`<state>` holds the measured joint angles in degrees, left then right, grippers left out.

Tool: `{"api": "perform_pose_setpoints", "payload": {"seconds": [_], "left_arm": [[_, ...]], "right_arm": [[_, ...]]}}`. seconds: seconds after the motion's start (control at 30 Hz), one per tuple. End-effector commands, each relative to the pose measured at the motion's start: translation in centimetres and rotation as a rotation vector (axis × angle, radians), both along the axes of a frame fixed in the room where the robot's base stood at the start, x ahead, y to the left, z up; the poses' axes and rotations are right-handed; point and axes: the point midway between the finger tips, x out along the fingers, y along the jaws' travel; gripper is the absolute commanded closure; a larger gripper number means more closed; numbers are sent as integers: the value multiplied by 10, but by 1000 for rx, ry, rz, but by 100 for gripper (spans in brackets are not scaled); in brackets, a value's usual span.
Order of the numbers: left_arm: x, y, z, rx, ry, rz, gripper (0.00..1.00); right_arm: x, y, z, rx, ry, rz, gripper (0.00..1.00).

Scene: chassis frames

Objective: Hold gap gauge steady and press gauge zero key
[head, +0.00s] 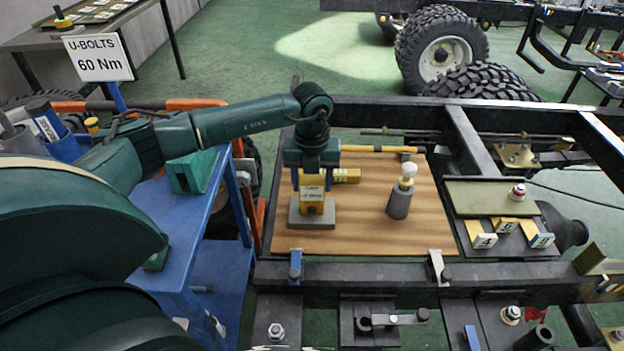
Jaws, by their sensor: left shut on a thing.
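The gap gauge (313,207) is a yellow block with a white label. It stands upright on a grey base plate (297,219) on the wooden board. My left gripper (312,183) points down over it from above, its blue fingers closed on the gauge's sides. The label print is too small to read, and no zero key can be made out. The gripper hides the gauge's top. My right gripper is out of view.
Right of the gauge, a grey cylinder (399,204) with a pale ball on top stands on the wooden board (360,235). A yellow bar (375,149) lies behind. Numbered yellow tags (484,241) sit further right. Dark chassis rails surround the board; a blue cart (190,215) stands left.

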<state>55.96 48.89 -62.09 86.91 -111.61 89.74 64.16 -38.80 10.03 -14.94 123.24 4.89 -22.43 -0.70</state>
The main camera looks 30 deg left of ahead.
Motion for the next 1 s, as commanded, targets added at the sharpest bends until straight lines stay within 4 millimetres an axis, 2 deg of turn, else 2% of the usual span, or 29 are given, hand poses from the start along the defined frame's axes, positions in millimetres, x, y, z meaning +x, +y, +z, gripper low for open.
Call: {"api": "perform_pose_setpoints", "payload": {"seconds": [0.17, 1.0], "left_arm": [[0, 0, 0, 0, -1, 0, 74], [0, 0, 0, 0, -1, 0, 74]], "right_arm": [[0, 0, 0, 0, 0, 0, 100], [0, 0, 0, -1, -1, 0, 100]]}}
